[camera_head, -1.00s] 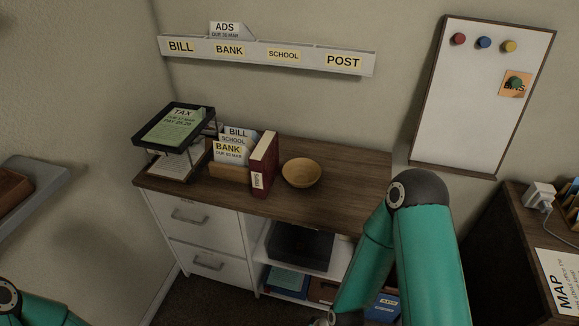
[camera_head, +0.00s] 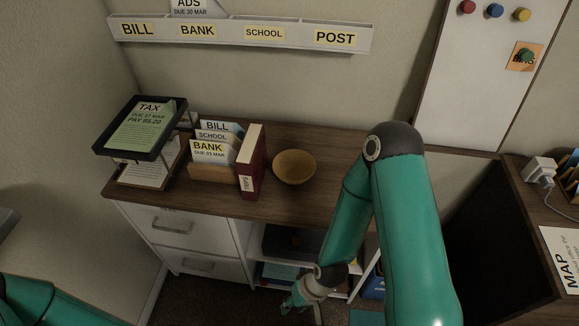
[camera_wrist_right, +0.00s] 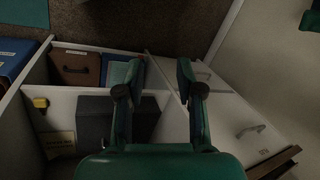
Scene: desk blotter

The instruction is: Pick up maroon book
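The maroon book (camera_head: 256,169) stands upright on the wooden cabinet top, with a pale label low on its spine. It is between the letter holder (camera_head: 211,173) and the wooden bowl (camera_head: 294,168). My right gripper (camera_head: 299,296) is low in front of the cabinet's open shelves, below the book and apart from it. In the right wrist view my right gripper (camera_wrist_right: 162,78) has its two fingers spread with nothing between them; the book is not in that view. Only part of my left arm shows at the lower left of the head view; its gripper is out of view.
A black paper tray (camera_head: 142,131) stands at the cabinet's left end. A lettered rail (camera_head: 232,35) runs along the wall. The cabinet top right of the bowl is bare. In the right wrist view, a brown box (camera_wrist_right: 76,68) and a dark box (camera_wrist_right: 95,120) occupy the shelves.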

